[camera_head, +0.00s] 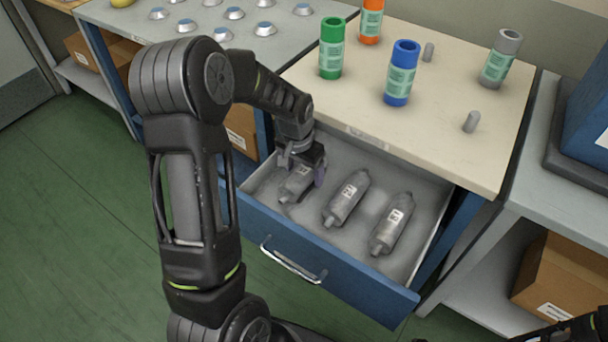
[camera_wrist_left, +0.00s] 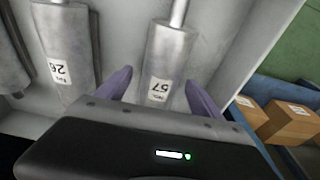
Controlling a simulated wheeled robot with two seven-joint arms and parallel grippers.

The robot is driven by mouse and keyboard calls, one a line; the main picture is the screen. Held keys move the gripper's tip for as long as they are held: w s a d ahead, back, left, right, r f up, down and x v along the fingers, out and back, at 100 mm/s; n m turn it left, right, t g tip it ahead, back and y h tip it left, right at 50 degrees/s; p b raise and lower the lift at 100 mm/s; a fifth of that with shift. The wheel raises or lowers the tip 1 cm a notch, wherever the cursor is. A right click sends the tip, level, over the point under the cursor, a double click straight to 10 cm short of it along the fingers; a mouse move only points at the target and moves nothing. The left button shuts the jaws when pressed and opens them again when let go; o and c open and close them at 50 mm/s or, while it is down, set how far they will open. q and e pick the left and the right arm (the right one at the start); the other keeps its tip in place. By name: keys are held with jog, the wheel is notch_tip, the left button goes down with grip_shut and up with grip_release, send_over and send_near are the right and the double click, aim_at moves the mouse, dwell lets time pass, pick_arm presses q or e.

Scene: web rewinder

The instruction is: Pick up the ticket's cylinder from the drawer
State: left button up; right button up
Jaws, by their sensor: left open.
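Three grey metal cylinders with white labels lie side by side in the open drawer (camera_head: 400,290): a left one (camera_head: 297,184), a middle one (camera_head: 346,198) and a right one (camera_head: 392,224). My left gripper (camera_head: 303,168) is in the drawer over the left cylinder, hiding part of it. In the left wrist view, the open purple fingers of the gripper (camera_wrist_left: 160,84) stand on either side of a cylinder (camera_wrist_left: 165,55) whose label seems to read 57. A neighbouring cylinder (camera_wrist_left: 66,45) has a label that seems to read 26. My right gripper is not in view.
Above the drawer, the cream worktop (camera_head: 440,130) bears green (camera_head: 332,48), blue (camera_head: 402,73), orange (camera_head: 370,20) and grey (camera_head: 501,58) labelled tubes and small grey pegs. A grey table (camera_head: 210,50) with several small domed pieces stands at left. Cardboard boxes (camera_head: 565,275) sit on lower shelves.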

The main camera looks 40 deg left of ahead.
pick_arm(q)
jog(key=shift+c, duration=0.4)
grip_shut()
dwell(0.5)
